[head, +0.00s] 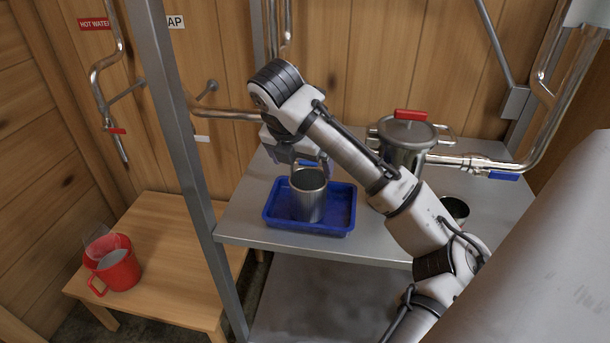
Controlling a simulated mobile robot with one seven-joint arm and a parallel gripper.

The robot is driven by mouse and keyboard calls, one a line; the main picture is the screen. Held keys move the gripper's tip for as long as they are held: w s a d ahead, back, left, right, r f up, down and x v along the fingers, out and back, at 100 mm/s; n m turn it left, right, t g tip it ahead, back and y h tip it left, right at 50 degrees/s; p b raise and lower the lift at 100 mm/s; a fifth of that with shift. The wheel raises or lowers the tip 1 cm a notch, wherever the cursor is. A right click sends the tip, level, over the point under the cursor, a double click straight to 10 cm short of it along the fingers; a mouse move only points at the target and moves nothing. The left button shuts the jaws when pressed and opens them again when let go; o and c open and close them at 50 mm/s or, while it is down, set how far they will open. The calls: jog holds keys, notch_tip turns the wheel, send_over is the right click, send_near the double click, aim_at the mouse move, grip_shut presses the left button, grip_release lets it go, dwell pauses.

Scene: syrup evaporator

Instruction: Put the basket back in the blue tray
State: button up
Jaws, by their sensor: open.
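A grey metal cylinder, open at the top, which looks like the basket (308,203), stands upright inside the blue tray (342,222). The tray lies on the grey metal shelf. My gripper (308,164) is at the back of the basket's rim, pointing down from above. Its jaws are open. The fingertips are small and partly hidden by the rim, so I cannot tell whether they touch the basket.
A lidded metal pot (405,155) with a red handle stands right of the tray, joined to pipes. Another metal container (455,208) is partly hidden behind my arm. A grey post (180,130) rises left of the tray. A red jug (117,270) stands on a wooden table (165,290).

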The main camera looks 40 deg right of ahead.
jog(key=shift+v, duration=1.95)
